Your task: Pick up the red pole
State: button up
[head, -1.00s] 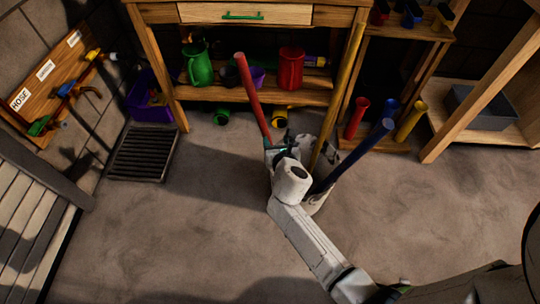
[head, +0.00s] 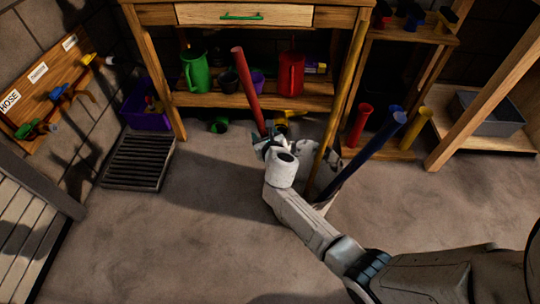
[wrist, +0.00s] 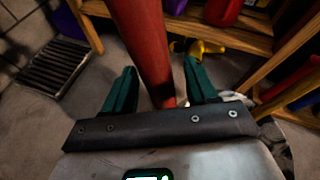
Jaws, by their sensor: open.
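The red pole (head: 248,90) leans up and slightly left in the head view, out of a pale bin (head: 318,168) that my arm mostly hides. In the wrist view the red pole (wrist: 144,45) runs between the two green fingers of my gripper (wrist: 160,90). The fingers are open, one on each side of the pole, with a gap visible on both sides. In the head view my gripper (head: 268,140) is at the pole's lower part. The pole's lower end is hidden.
A yellow pole (head: 340,85) and a blue pole (head: 365,155) lean right from the same bin. A wooden bench (head: 150,75) with a green jug (head: 195,72) and a red jug (head: 291,74) stands behind. Open floor (head: 170,230) lies left of my arm.

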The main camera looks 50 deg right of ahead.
jog(key=shift+b+x, duration=0.3)
jog(key=shift+x, duration=0.7)
grip_shut()
jog(key=shift+r, duration=0.1)
